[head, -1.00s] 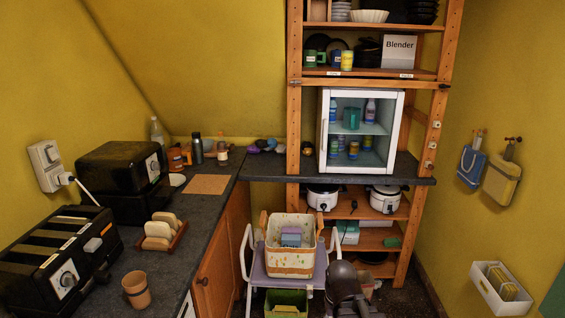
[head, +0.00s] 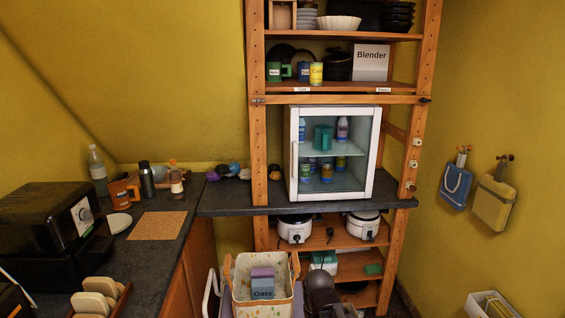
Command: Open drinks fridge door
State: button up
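The drinks fridge (head: 377,150) is a small white cabinet with a glass front, standing on the dark counter section within the wooden shelf unit. Its door (head: 335,198) looks shut, with a pale vertical handle (head: 294,160) along the left edge. Through the glass I see bottles, several cans and a teal mug (head: 323,137) on two levels. A dark grey rounded shape at the bottom centre appears to be part of my arm, well below and in front of the fridge. My gripper's fingers do not show.
A cream basket (head: 262,300) holding boxes stands in front of the shelf, below the fridge. Rice cookers (head: 294,229) sit under the counter. Wooden posts (head: 259,130) flank the fridge. The left counter holds a black appliance (head: 45,215), bottles and a cork mat (head: 157,225).

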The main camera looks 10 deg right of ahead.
aim_at(375, 112)
jog(key=z, duration=0.05)
jog(key=i, duration=0.85)
jog(key=z, duration=0.05)
